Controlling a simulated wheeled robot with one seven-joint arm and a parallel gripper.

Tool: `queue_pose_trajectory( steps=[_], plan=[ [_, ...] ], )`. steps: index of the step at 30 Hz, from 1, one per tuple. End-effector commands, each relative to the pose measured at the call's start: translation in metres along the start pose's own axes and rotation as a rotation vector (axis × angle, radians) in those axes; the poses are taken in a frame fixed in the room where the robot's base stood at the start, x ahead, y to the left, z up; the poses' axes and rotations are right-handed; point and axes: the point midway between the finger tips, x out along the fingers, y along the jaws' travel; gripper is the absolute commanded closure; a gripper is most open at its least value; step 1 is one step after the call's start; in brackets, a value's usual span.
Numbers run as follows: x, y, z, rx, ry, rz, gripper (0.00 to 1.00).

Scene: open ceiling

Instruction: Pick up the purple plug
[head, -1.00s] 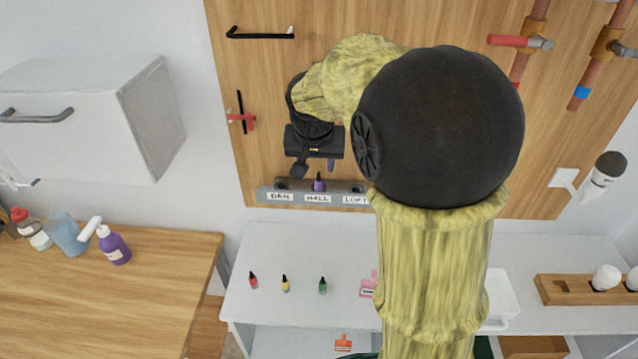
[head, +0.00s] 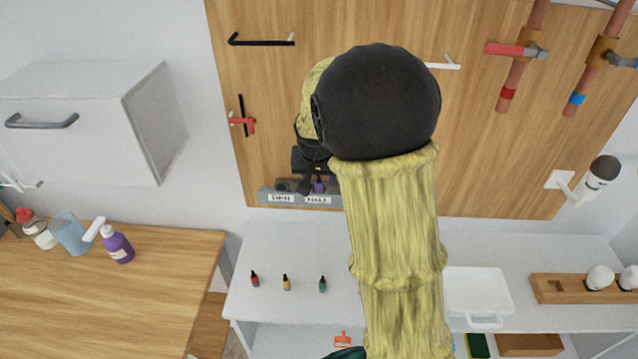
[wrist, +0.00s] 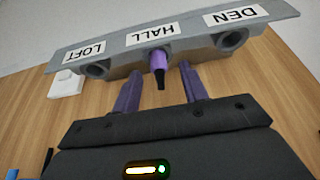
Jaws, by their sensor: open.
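The purple plug (wrist: 158,62) sits in the middle socket, labelled HALL, of a grey socket bar (wrist: 195,42) on the wooden wall panel. In the head view the purple plug (head: 319,186) is partly covered by my gripper. My gripper (wrist: 160,88) is open, with its two purple fingers pointing at the bar. The plug's dark tip lies between the fingertips in the wrist picture; I see no contact. The LOFT and DEN sockets look empty in the wrist view. My arm hides the LOFT end in the head view.
A red bottle (head: 255,279), a yellow bottle (head: 286,282) and a green bottle (head: 322,284) stand on the white table (head: 300,245) below. A white tray (head: 478,290) is at its right. A purple pump bottle (head: 117,245) stands on the wooden counter.

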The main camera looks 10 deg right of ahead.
Motion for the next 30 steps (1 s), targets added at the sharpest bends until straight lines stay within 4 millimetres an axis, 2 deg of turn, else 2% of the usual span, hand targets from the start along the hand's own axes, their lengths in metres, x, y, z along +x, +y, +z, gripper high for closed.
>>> queue_pose_trajectory(
  steps=[17,24,30],
  plan=[
    [0.0035,0.0001,0.0000,0.001,0.001,0.000,0.57],
    [0.0035,0.0000,0.0000,0.000,0.001,0.000,1.00],
    [0.0034,-0.0003,0.0001,-0.001,0.001,-0.001,1.00]
  ],
)
